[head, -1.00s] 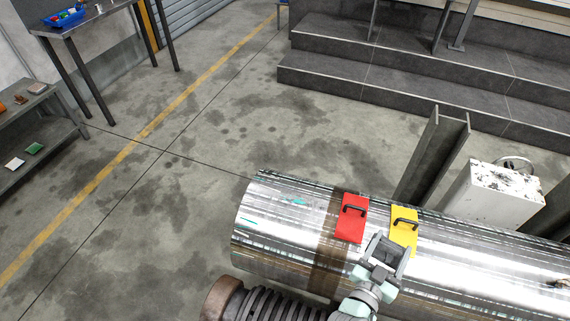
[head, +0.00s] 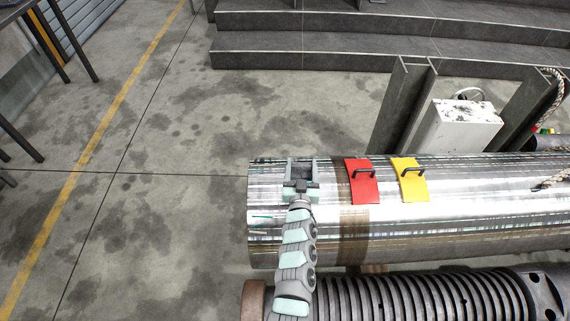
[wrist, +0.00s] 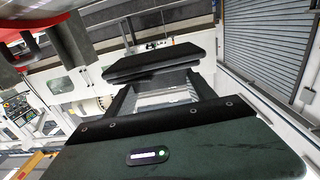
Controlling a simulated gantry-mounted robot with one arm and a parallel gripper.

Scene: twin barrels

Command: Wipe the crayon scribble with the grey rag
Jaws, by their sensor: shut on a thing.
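My gripper (head: 302,170) is over the left end of the shiny metal barrel (head: 450,220), left of the red plate. It is shut on a dark grey, slab-like thing, the grey rag (wrist: 160,62) as far as I can tell, which spans the fingertips in the wrist view. In the head view the rag is hard to make out against the gripper. Thin teal streaks, which look like the crayon scribble (head: 264,217), mark the barrel left of my gripper. Whether more scribble lies under the gripper is hidden.
A red plate (head: 364,190) and a yellow plate (head: 412,187), each with a black handle, sit on the barrel to the right. A dark ribbed barrel (head: 400,302) lies in front. Steel beams and a white box (head: 458,124) stand behind.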

